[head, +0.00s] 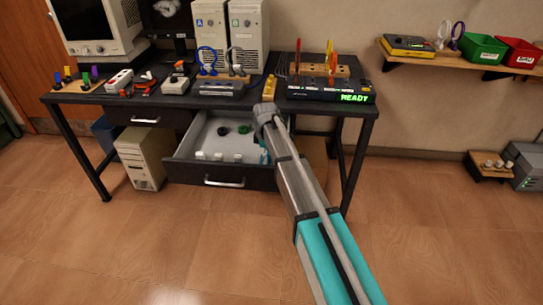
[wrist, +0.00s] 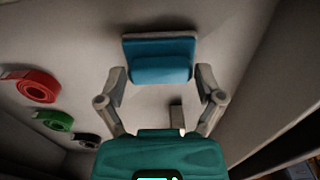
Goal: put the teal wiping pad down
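The teal wiping pad (wrist: 160,62) shows in the wrist view as a blue-teal block with a raised middle part and a pale edge. It is between the fingertips of my gripper (wrist: 161,84), one finger at each side. The fingers are very close to its sides; I cannot tell whether they press on it. In the head view my arm reaches down over the right side of the open drawer (head: 222,181), with a bit of teal at the drawer's right end. My gripper there is mostly hidden by my arm. Whether the pad rests on the drawer floor is unclear.
A red tape roll (wrist: 38,86), a green roll (wrist: 55,121) and a black roll (wrist: 88,140) lie left of the pad. Several small white items stand along the drawer's front. The desk top (head: 270,103) above is crowded with devices. Floor in front is clear.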

